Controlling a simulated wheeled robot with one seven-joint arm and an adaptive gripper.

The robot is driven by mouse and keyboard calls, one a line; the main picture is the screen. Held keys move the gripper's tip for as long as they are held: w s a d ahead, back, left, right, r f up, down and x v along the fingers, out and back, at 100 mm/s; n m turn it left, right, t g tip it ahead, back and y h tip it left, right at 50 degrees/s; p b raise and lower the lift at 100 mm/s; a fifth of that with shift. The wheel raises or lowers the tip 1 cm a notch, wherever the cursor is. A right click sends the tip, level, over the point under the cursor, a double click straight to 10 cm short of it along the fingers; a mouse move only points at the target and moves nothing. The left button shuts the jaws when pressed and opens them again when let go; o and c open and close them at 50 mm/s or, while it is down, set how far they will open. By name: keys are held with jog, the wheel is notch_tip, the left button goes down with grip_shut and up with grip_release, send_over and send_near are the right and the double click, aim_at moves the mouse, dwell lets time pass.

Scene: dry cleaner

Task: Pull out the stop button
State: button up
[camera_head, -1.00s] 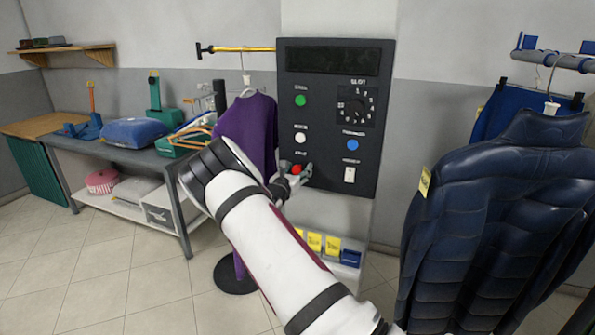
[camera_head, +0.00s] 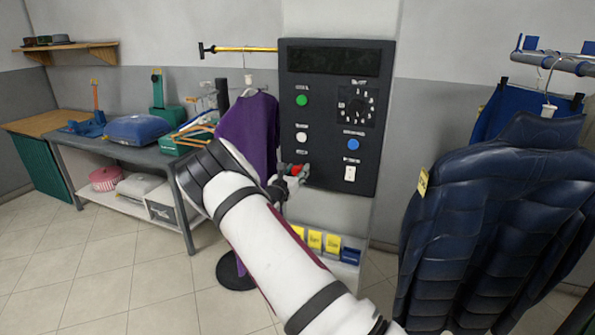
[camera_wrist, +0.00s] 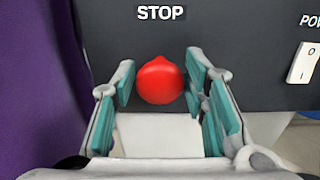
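The stop button (camera_wrist: 160,82) is a red round knob under the white STOP label on the dark control panel (camera_head: 325,165). In the wrist view it lies between the two green-padded fingers of my gripper (camera_wrist: 158,88). The fingers stand on either side with narrow gaps, and the right one is very close to the knob. My gripper is open around it. In the head view my gripper (camera_head: 290,172) is at the panel's lower left, partly hiding the button. How far the button stands out cannot be told.
A purple garment (camera_head: 250,130) hangs close left of the panel. A white power switch (camera_head: 350,173) and a blue button (camera_head: 352,144) are to the right. A navy padded jacket (camera_head: 495,220) hangs at the right. Yellow cards (camera_head: 314,240) stand below.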

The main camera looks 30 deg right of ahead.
jog(key=shift+o, duration=0.3)
jog(key=v, duration=1.2)
jog(key=shift+s+r, duration=0.1)
jog(key=s+d+r+m+g+y, duration=0.2)
jog(key=s+r+m+g, duration=0.35)
jog(key=s+m, duration=0.35)
jog(key=s+d+r+m+g+y, duration=0.1)
jog(key=s+r+m+g, duration=0.45)
jog(key=s, duration=0.55)
jog(key=s+a+r+m+t+y, duration=0.1)
jog(key=s+a+r+m+y, duration=0.1)
jog(key=s+a, duration=0.4)
jog(key=s+a+r+m+t+y, duration=0.2)
jog(key=s+a+r+m+y, duration=0.1)
jog(key=s+a+m+y, duration=0.2)
jog(key=s+a+r+m+t+y, duration=0.2)
jog(key=s+a+m+y, duration=0.2)
jog(key=s+a, duration=0.5)
jog(key=s, duration=0.3)
jog(key=shift+a+r, duration=0.2)
jog(key=shift+r, duration=0.1)
